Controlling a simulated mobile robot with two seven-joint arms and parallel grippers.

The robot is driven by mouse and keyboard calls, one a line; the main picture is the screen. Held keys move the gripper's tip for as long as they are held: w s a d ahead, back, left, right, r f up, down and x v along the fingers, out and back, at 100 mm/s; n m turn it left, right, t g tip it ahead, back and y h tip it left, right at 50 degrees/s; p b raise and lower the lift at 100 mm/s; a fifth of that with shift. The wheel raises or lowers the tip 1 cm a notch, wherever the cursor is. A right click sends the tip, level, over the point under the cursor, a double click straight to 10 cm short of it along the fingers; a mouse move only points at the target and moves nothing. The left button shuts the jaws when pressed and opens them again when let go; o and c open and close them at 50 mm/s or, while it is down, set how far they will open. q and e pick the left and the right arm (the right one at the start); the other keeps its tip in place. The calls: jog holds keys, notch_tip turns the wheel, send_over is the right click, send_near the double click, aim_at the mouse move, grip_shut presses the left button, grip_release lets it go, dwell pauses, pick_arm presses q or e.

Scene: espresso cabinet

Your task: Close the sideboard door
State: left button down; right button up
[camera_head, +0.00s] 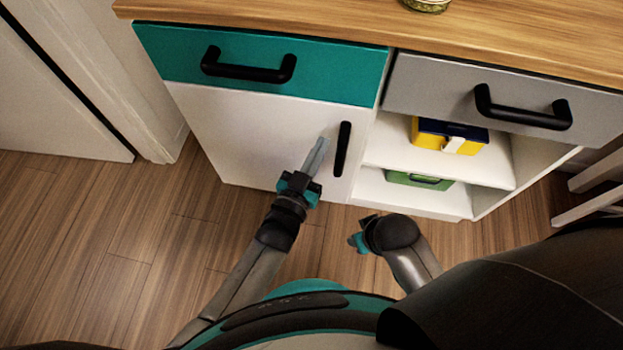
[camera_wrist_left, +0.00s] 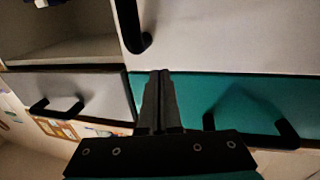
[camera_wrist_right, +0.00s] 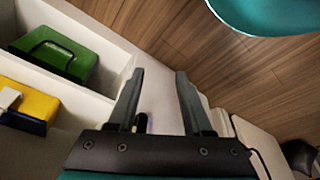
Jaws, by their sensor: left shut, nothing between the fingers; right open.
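The sideboard door (camera_head: 245,135) is the white panel below a teal drawer, with a black upright handle (camera_head: 342,148) near its right edge. It looks flush or nearly flush with the cabinet front; I cannot tell if a small gap is left. My left gripper (camera_head: 322,146) is shut and empty, in front of the door just left of the handle. I cannot tell whether its tips touch the panel. In the left wrist view the door (camera_wrist_left: 225,35) and handle (camera_wrist_left: 133,30) lie beyond the shut fingers (camera_wrist_left: 160,75). My right gripper (camera_wrist_right: 160,75) is open and empty, low before the open shelves.
The teal drawer (camera_head: 330,72) and grey drawer (camera_head: 430,85) look shut, with protruding black handles. Open shelves right of the door hold a yellow and blue box (camera_head: 435,137) and a green box (camera_head: 410,180). A white chair-like frame (camera_head: 590,195) stands far right. Floor at left is clear.

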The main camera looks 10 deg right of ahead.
pick_arm(q)
jog(key=s+d+p+v, duration=0.1)
jog(key=p+v, duration=0.1)
jog(key=v, duration=0.5)
pick_arm(e)
jog(key=shift+g, duration=0.3)
jog(key=f, duration=0.1)
jog(key=s+f, duration=0.1)
jog(key=f, duration=0.1)
jog(key=s+f, duration=0.1)
jog(key=shift+s+d+f, duration=0.2)
jog(key=shift+s+d, duration=0.05)
jog(key=shift+d, duration=0.05)
